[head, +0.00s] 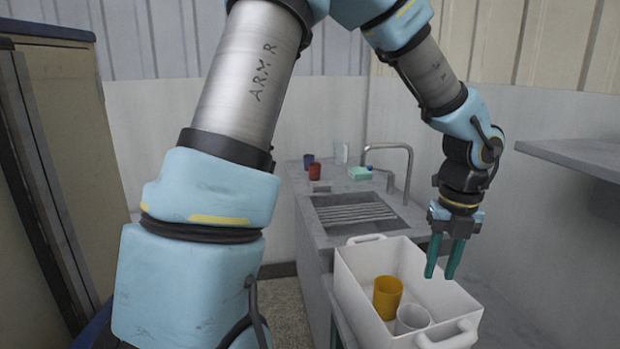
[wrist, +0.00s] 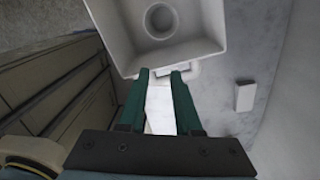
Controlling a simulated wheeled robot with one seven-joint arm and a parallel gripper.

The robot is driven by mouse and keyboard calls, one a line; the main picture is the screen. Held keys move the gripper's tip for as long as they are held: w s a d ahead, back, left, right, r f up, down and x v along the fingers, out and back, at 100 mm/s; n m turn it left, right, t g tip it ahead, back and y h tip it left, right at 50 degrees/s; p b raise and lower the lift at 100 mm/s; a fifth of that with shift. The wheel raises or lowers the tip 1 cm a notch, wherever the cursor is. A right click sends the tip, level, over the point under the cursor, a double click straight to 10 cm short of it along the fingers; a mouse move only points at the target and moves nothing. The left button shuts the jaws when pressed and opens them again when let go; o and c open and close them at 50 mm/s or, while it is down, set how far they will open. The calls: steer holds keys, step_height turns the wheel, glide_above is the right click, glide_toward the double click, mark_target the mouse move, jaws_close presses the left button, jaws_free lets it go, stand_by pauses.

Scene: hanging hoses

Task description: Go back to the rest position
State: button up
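My gripper (head: 444,259) is above the right side of the white bin, fingers pointing down. Its two green fingers are apart with nothing between them; the wrist view also shows the gripper (wrist: 162,73) open and empty. The white bin (head: 350,275) has handles at its ends and holds a yellow cup (head: 387,297) and a white cup (head: 412,319). In the wrist view the bin (wrist: 120,40) lies beyond the fingertips, with one pale round cup (wrist: 160,20) showing inside. My arm is bent up and over, and covers much of the head view.
A counter (head: 315,220) with a sink (head: 355,212) and a tall faucet (head: 400,150) stands behind the bin. Blue and red cups (head: 314,171), a clear glass (head: 341,152) and a green item (head: 360,173) stand there. A grey shelf (head: 580,155) juts out at right; a cabinet (head: 55,150) stands left.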

steer(key=w+a+f+m+b, duration=0.1)
steer(key=a+f+m+b, duration=0.2)
steer(key=a+m, duration=0.7)
steer(key=w+a+f+m+t+b, duration=0.1)
steer(key=a+f+m+b, duration=0.2)
steer(key=a+m, duration=0.7)
steer(key=w+a+f+m+b, duration=0.1)
steer(key=a+f+m+b, duration=0.3)
steer(key=a+m, duration=0.6)
steer(key=m, duration=0.5)
steer(key=shift+w+a+m+t+h, duration=0.2)
steer(key=shift+w+m+t+h, duration=0.1)
steer(key=shift+w+m+h, duration=0.1)
